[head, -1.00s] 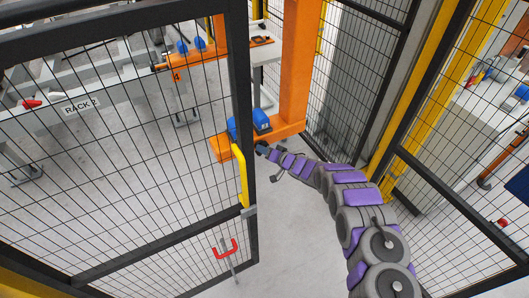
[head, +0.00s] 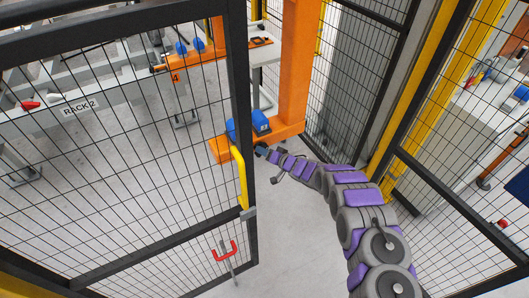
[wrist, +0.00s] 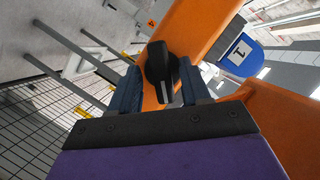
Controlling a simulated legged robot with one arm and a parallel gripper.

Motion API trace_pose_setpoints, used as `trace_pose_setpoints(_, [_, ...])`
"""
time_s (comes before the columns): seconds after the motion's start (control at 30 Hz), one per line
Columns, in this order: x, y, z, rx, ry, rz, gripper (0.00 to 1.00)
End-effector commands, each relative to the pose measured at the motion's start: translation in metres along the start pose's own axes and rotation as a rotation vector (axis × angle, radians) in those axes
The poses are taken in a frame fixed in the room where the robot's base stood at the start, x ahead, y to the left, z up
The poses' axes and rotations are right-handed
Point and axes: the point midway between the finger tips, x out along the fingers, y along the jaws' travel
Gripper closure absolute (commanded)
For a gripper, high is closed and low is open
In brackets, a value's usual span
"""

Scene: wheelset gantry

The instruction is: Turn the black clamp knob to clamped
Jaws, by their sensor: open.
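The black clamp knob (wrist: 159,63) is on the orange gantry beam (wrist: 196,28) in the wrist view. It has a raised grip with a pale line along it. My gripper (wrist: 160,84) is open, with one blue-grey finger on each side of the knob in the picture and visible gaps between. I cannot tell how deep the knob sits between the fingers. In the head view my gripper (head: 260,149) is small, close to the orange gantry base (head: 285,131); the knob cannot be made out there.
A blue block (wrist: 240,56) labelled 1 is right of the knob. In the head view, a mesh gate (head: 130,150) with a yellow handle (head: 241,178) stands left of my arm. Mesh panels (head: 455,190) stand to the right. Clear floor (head: 290,225) lies between.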

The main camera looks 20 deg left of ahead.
Motion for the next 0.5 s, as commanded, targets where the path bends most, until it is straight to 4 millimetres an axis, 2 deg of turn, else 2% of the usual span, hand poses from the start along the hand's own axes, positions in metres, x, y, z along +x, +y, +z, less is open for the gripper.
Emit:
trace_pose_setpoints(0.27, [-0.034, 0.0, -0.002, 0.002, 0.0, 0.004, 0.53])
trace_pose_setpoints(0.5, [-0.074, 0.0, -0.002, 0.002, 0.0, 0.005, 0.53])
